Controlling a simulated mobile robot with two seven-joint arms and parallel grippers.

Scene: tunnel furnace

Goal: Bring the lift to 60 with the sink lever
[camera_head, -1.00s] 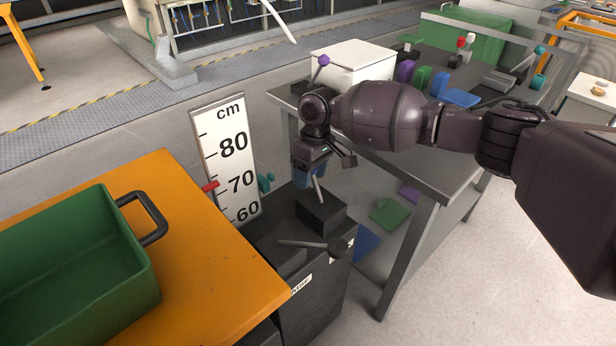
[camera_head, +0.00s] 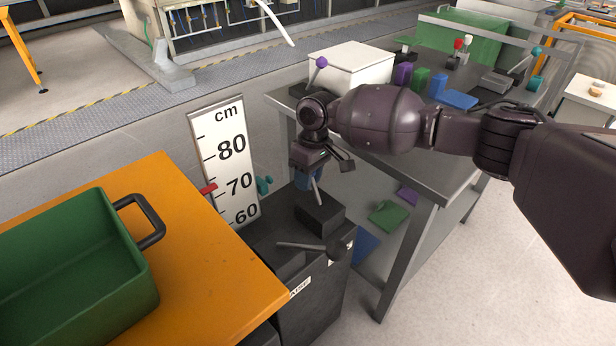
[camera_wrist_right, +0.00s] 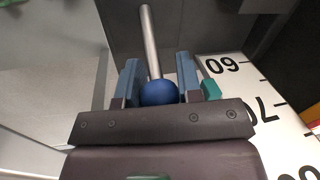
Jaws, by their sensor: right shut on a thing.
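My right gripper (camera_head: 309,180) is shut on the blue ball knob (camera_wrist_right: 160,92) of a lever. The lever's metal rod (camera_wrist_right: 150,40) runs down to a black block (camera_head: 319,213) on the dark cabinet; no label for it is readable. The knob sits between both fingers in the right wrist view. The lift's orange top (camera_head: 205,235) is at left. A white cm scale (camera_head: 222,150) stands behind it, marked 80, 70 and 60. A red pointer (camera_head: 208,189) is at its left edge near 70; a teal piece (camera_head: 264,185) is at its right. My left gripper is out of view.
A green bin (camera_head: 75,260) with a dark handle stands on the orange top. A second lever with a dark knob (camera_head: 337,246) lies low on the cabinet front, above a partly hidden label. A grey workbench (camera_head: 430,180) with coloured blocks stands under and behind my right arm.

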